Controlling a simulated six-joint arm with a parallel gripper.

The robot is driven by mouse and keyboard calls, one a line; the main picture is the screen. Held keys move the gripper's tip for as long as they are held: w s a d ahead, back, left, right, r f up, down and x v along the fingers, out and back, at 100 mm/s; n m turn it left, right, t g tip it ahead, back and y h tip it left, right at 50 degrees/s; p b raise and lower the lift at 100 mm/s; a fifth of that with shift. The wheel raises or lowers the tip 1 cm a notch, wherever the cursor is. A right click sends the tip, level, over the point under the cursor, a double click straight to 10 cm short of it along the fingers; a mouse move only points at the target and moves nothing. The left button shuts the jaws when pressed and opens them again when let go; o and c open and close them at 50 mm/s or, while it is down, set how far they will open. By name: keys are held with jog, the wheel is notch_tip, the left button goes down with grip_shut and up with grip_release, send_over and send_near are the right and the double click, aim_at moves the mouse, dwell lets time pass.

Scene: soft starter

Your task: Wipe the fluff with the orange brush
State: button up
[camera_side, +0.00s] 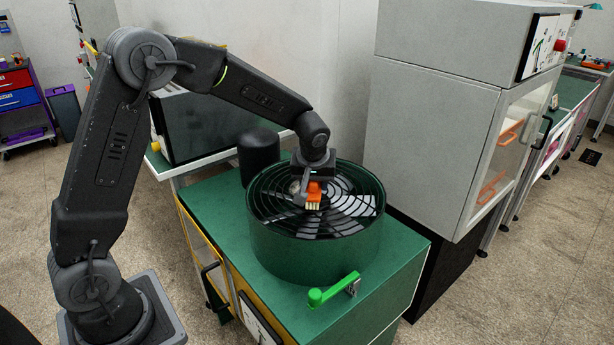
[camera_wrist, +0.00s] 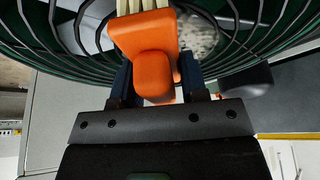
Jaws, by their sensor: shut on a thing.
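My gripper (camera_wrist: 156,88) is shut on the orange brush (camera_wrist: 153,52), with the orange body between its two fingers. In the side view the brush (camera_side: 314,193) hangs under my wrist, its pale bristles pointing down at the dark ring-shaped grille of a round green drum. A grey-white clump of fluff (camera_wrist: 198,36) shows in the wrist view, right beside the brush and partly hidden by it. In the side view a small pale patch, probably the fluff (camera_side: 294,187), lies just left of my gripper. I cannot tell whether the bristles touch the grille.
The green drum (camera_side: 312,252) stands on a green-topped cabinet (camera_side: 226,205). A black cylinder (camera_side: 259,158) stands behind the drum, left. A large grey cabinet (camera_side: 430,130) rises close on the right.

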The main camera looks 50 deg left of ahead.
jog(key=shift+d, duration=1.95)
jog(key=shift+s+a, duration=0.1)
jog(key=shift+s, duration=0.4)
jog(key=shift+a, duration=6.05)
jog(key=shift+d, duration=6.05)
notch_tip(320, 180, up, 8)
